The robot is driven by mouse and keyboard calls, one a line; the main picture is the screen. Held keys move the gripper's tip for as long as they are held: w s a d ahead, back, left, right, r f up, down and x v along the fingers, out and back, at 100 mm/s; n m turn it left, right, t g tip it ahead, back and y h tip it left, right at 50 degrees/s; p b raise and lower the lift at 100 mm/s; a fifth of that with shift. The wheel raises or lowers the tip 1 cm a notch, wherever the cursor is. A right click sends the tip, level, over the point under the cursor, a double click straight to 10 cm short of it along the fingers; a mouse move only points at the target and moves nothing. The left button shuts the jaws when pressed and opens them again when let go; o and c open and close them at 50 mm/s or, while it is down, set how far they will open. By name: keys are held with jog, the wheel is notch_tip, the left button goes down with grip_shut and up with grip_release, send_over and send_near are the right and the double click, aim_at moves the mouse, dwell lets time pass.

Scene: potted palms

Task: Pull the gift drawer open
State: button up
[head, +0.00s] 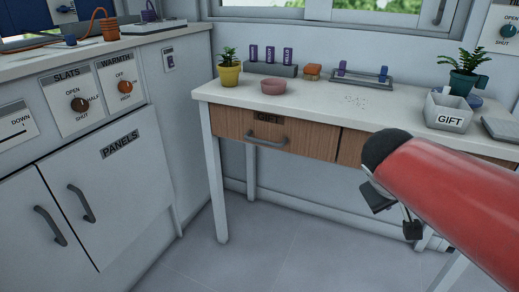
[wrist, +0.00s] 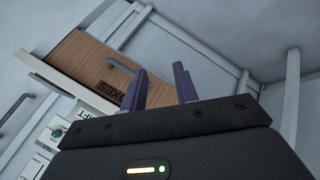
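The gift drawer (head: 290,138) has a brown wood front set under the white table's left part in the head view, with a dark GIFT label (head: 268,118). Its front looks flush, so the drawer appears shut. Its grey bar handle (head: 267,140) is free, with nothing on it. My gripper (wrist: 160,84) shows two purple fingers spread apart with nothing between them, so it is open. In the head view my red arm comes in from the right, and the gripper end is right of the gift drawer, apart from its handle.
A second wood drawer (wrist: 85,58), its label ending in XES, shows tilted in the wrist view with a handle (wrist: 121,67). The table (head: 320,101) bears a yellow plant pot (head: 229,76), pink bowl (head: 273,87) and white GIFT box (head: 450,117). Floor (head: 290,240) before the gift drawer is clear.

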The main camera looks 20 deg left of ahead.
jog(key=w+a+f+n+t+b, duration=0.2)
jog(key=w+a+n+t, duration=0.15)
jog(key=w+a, duration=0.7)
jog(key=n+t+y+b, duration=0.2)
jog(key=n+t, duration=0.3)
jog(key=n, duration=0.2)
send_near(260, 142)
jog(key=r+x, duration=0.1)
jog(key=x, duration=0.2)
jog(key=shift+y, duration=0.3)
jog(key=x, duration=0.5)
jog(key=f+p+x, duration=0.1)
jog(key=x, duration=0.1)
jog(key=shift+w+d+f, duration=0.1)
jog(key=shift+w+d, duration=0.05)
jog(key=shift+w, duration=0.15)
grip_shut()
